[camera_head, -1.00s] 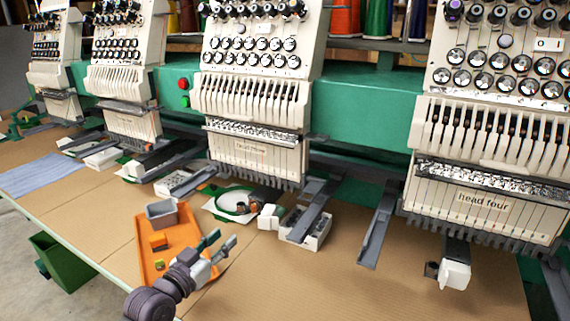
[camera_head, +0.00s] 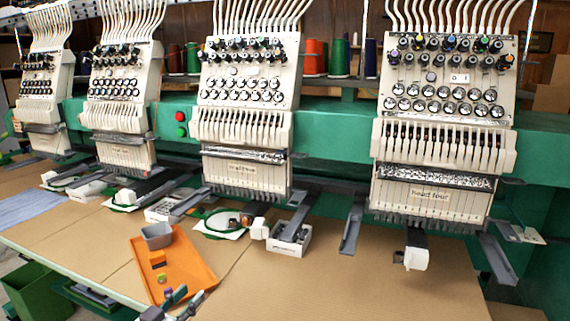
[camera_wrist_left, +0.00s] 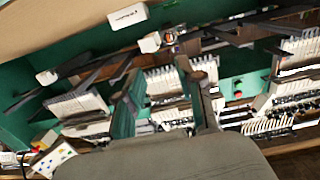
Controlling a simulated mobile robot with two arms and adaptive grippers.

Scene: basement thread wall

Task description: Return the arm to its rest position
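My right gripper is in neither view.
A grey bin (camera_head: 157,236) and small orange blocks (camera_head: 158,258) sit on the tray. The embroidery heads (camera_head: 430,200) and grey arms stand behind, above the brown table (camera_head: 330,290). A green bin (camera_head: 40,292) stands below at left. The table's front right is clear.

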